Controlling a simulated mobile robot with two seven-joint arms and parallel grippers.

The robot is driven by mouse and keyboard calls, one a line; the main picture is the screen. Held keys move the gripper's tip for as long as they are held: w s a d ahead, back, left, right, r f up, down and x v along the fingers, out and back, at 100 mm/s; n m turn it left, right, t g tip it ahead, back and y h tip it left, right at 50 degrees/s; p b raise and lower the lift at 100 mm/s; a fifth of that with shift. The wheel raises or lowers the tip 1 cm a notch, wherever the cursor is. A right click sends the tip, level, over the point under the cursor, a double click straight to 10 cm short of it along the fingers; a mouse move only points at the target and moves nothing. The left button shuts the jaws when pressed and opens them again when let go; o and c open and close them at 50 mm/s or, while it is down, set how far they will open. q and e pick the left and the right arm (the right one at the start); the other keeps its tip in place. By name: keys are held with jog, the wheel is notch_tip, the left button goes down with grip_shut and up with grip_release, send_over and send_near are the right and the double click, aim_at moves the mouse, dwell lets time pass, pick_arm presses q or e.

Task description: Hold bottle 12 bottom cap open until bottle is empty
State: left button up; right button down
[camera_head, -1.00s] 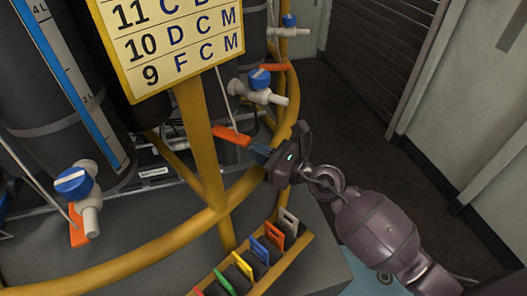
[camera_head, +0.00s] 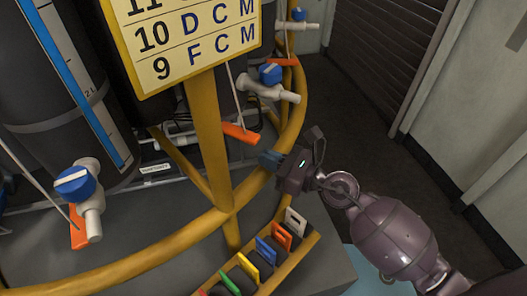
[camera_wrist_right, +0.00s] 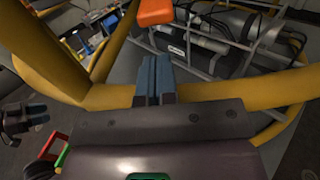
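My right gripper (camera_head: 268,160) is just right of and below an orange tab (camera_head: 240,133) hanging on a thin cord or rod. In the right wrist view its blue-grey fingers (camera_wrist_right: 153,78) are together with nothing visible between them, and the orange tab (camera_wrist_right: 155,12) is beyond the tips, apart. A white valve (camera_head: 262,90) with a blue knob is above the tab. At left a dark bottle (camera_head: 50,105) with a blue level strip has another blue-knobbed valve (camera_head: 75,183) and orange tab (camera_head: 78,228). No number 12 is readable.
A yellow rail (camera_head: 150,245) curves around the bottles, with a post (camera_head: 210,150) behind a yellow letter sign (camera_head: 185,38). A rack of coloured tags (camera_head: 285,268) is below the gripper. Open floor (camera_head: 340,120) lies to the right.

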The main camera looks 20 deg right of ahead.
pick_arm(q)
jog(key=shift+s+d+f+g+b, duration=0.15)
jog(key=shift+s+f+b, duration=0.25)
jog(key=shift+f, duration=0.2)
jog(key=shift+s+d+f+g+b, duration=0.15)
jog(key=shift+s+f+b, duration=0.2)
jog(key=shift+f, duration=0.25)
pick_arm(e)
jog(key=v, duration=0.7)
jog(key=shift+d, duration=0.25)
pick_arm(q)
jog(key=shift+a, duration=0.2)
pick_arm(e)
jog(key=shift+s+r, duration=0.15)
jog(key=shift+r, duration=0.05)
